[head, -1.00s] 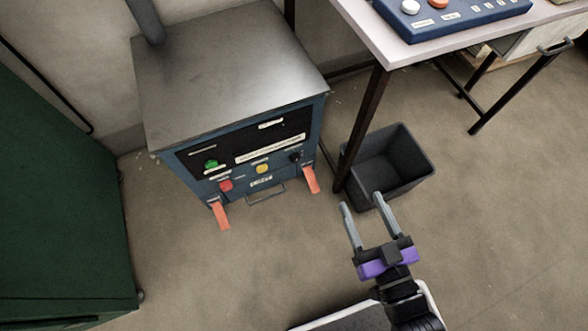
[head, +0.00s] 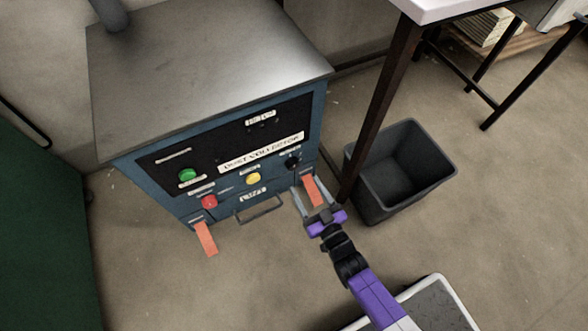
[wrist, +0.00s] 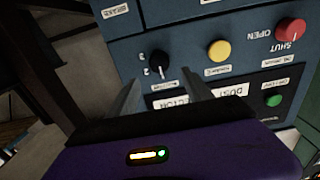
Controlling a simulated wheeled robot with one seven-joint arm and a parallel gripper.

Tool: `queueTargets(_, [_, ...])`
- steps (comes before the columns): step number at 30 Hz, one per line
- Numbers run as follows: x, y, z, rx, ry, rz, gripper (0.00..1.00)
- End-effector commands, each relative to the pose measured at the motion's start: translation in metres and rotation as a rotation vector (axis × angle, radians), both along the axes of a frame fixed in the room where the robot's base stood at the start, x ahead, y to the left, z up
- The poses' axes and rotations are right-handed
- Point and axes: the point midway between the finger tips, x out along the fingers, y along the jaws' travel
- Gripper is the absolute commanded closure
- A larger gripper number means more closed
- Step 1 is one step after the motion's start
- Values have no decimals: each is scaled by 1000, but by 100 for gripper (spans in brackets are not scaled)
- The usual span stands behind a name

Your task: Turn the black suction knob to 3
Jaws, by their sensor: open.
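The black suction knob (head: 292,161) is on the right side of the blue dust collector's front panel (head: 226,151). In the wrist view the knob (wrist: 158,60) shows a white pointer line and small numbers to its left; the panel appears upside down there. I cannot tell surely which number the pointer marks. My gripper (head: 310,190) is open and empty, just in front of and below the knob in the head view. In the wrist view its two fingers (wrist: 163,92) reach toward the panel on either side of the knob's label, apart from the knob as far as I can tell.
A green button (head: 188,175), a red button (head: 208,202) and a yellow button (head: 253,179) sit left of the knob. Orange straps (head: 205,238) hang at the cabinet's lower corners. A table leg (head: 377,108) and a dark bin (head: 401,172) stand close on the right.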

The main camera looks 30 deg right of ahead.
Motion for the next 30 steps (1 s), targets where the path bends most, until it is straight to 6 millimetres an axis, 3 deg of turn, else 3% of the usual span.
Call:
queueTargets(12, [59,-1,-2,1,1,-1,41])
queueTargets(25, [70,0,-1,1,2,-1,41])
queueTargets(30, [70,0,-1,1,2,-1,73])
